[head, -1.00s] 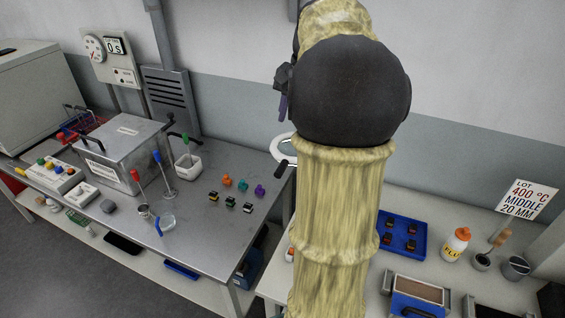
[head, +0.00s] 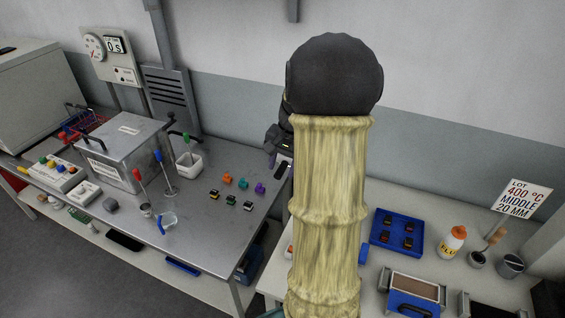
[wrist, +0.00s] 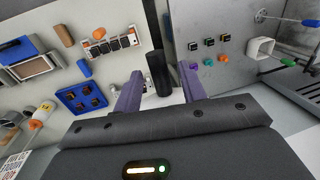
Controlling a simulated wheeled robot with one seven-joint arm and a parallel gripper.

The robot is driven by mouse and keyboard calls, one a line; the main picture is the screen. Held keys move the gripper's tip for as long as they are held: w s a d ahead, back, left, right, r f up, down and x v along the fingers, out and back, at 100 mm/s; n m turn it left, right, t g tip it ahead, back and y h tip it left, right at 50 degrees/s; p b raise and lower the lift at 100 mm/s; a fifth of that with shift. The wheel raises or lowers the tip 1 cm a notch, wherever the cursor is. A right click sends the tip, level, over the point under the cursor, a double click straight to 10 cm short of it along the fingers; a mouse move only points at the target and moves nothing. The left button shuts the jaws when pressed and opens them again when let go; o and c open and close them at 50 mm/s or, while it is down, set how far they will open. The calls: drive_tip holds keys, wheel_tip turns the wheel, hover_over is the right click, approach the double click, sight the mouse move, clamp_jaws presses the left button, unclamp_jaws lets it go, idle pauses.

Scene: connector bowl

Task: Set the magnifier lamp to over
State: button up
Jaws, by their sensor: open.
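In the wrist view, a black cylindrical handle (wrist: 158,72), which I take to be the magnifier lamp's, lies between the two purple fingers of my gripper (wrist: 161,74). The fingers are open and I see a gap on each side of the handle. In the head view the dark end of the handle (head: 281,172) shows just below my gripper (head: 280,156), in front of the gap between the two benches. The lamp's white ring is hidden behind my gripper and arm in the head view. I cannot tell its tilt.
The left bench (head: 215,165) holds small coloured connectors (head: 228,180), a white cup (head: 188,162) with a green tool, and a steel box (head: 125,150). The right bench holds a blue tray (head: 398,232) with dark parts, a flux bottle (head: 453,242) and a lot sign (head: 524,199).

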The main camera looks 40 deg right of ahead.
drive_tip(key=shift+c, duration=0.2)
clamp_jaws()
